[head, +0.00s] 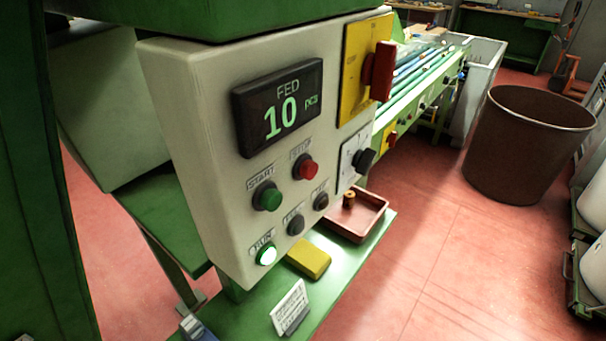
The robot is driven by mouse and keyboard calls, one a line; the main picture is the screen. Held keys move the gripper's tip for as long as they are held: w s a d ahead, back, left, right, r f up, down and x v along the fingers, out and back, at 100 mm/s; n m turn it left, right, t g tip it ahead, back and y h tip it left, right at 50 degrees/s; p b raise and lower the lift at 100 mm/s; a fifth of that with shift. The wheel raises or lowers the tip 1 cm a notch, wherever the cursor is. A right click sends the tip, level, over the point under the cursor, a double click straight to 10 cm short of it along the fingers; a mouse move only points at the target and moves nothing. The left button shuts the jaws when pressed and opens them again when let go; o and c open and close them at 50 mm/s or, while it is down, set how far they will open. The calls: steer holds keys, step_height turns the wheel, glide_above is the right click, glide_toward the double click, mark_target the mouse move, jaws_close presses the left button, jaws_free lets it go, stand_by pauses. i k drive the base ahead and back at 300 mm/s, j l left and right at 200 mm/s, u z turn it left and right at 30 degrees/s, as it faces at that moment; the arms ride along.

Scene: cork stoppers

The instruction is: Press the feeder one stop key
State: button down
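The feeder control box (190,120) is a cream panel under a green housing. Its red key (305,168) sits right of the green START key (267,197); the label above the red key is blurred but looks like STOP. The display (278,106) reads FED 10 pcs. The RUN lamp (266,255) glows green at the lower left of the panel. Two small dark keys, one at the left (295,223) and one at the right (321,201), sit below, with blurred labels. My gripper does not show, and nothing covers the red key.
A yellow plate with a red switch handle (382,72) and a black knob (363,159) stick out at right. Below are a reddish tray (374,222) with a cork, a yellow block (309,260) and a white card (290,309). A brown bin (525,150) stands on open floor.

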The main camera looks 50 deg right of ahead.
mark_target(309, 169)
steer(key=j, duration=3.35)
steer(key=z, duration=1.8)
